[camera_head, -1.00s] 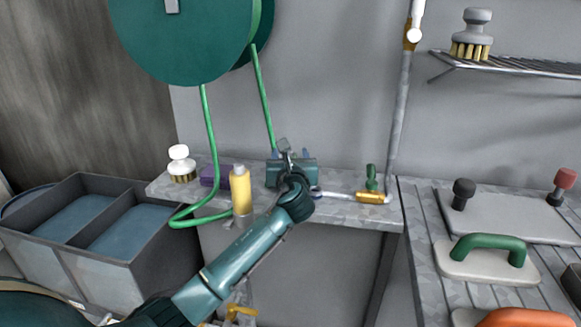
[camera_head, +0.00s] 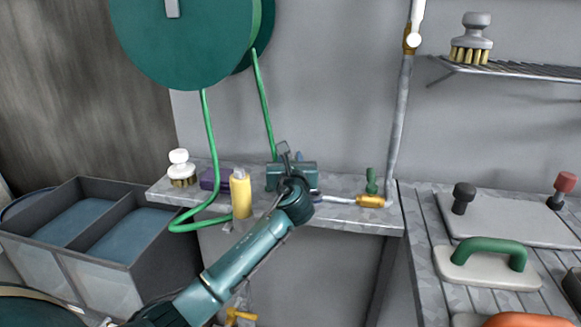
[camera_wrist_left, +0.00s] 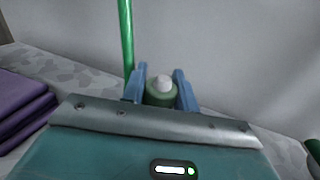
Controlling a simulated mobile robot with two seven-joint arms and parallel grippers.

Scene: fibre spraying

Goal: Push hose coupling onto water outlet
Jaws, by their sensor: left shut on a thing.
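My left gripper (camera_head: 290,162) is over the back of the ledge, largely hidden by its own wrist in the head view. In the left wrist view its blue fingers (camera_wrist_left: 160,88) are shut on a green cylinder with a pale end, which looks like the hose coupling (camera_wrist_left: 160,97). A green hose runs down from the reel to just behind the gripper. The water outlet (camera_head: 372,201), a brass valve with a green lever, lies on the ledge right of the gripper. A thin pale pipe runs left from it towards my wrist; its end is hidden. My right gripper is not in view.
The hose reel (camera_head: 185,50) hangs above. A yellow bottle (camera_head: 241,195), a purple cloth stack (camera_head: 212,179) and a white-knobbed brush (camera_head: 180,168) stand left on the ledge. A grey bin (camera_head: 130,265) is lower left. A vertical pipe (camera_head: 399,120) rises behind the outlet.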

